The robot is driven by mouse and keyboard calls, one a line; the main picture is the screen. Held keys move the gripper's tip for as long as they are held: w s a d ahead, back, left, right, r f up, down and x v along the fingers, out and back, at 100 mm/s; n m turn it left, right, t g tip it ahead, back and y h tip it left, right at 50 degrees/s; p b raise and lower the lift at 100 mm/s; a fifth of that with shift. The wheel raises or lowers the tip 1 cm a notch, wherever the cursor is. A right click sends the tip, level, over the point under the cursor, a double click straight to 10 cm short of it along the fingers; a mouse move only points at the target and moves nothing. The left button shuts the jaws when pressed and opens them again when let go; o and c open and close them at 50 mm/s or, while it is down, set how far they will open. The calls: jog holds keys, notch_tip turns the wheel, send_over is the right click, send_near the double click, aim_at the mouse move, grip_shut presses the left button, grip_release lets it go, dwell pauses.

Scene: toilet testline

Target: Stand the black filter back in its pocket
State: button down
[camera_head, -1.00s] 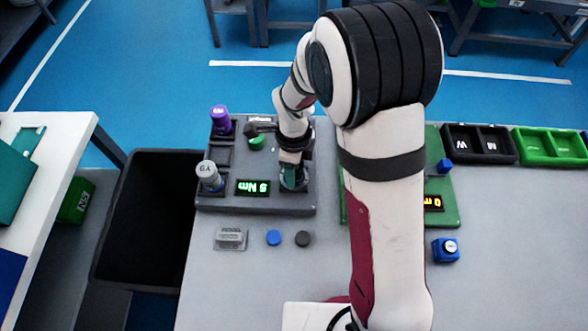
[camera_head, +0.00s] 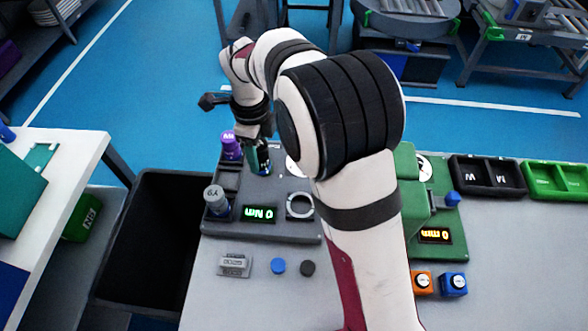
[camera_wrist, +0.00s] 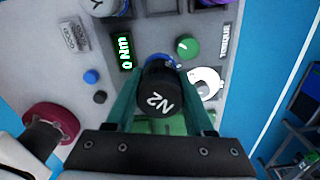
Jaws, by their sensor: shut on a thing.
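The black filter, marked N2, is a black cylinder (camera_wrist: 160,92) between the fingers of my gripper (camera_wrist: 160,112) in the wrist view. My gripper (camera_head: 258,158) is shut on it and holds it above the dark grey station (camera_head: 270,229), near the back left. The filter rack at the station's left holds a purple filter (camera_head: 232,146) at the back and a grey filter (camera_head: 215,200) at the front. Dark empty pockets (camera_head: 228,178) lie between them. The filter's lower end is hidden in the wrist view.
A ring seat (camera_head: 300,205) and a green 0 Nm display (camera_head: 258,214) are on the station. A green station (camera_head: 445,222) stands to the right. A grey block (camera_head: 234,264), a blue disc (camera_head: 278,266) and a black disc (camera_head: 307,268) lie in front. A black bin (camera_head: 150,240) stands left.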

jog(key=w+a+f, duration=0.1)
jog(key=a+f, duration=0.1)
jog(key=a, duration=0.8)
jog(key=shift+w+d+f, duration=0.1)
jog(key=shift+f, duration=1.55)
jog(key=shift+d+f, duration=0.1)
jog(key=shift+f, duration=1.55)
jog(key=shift+f, duration=0.2)
jog(key=shift+c, duration=1)
grip_release()
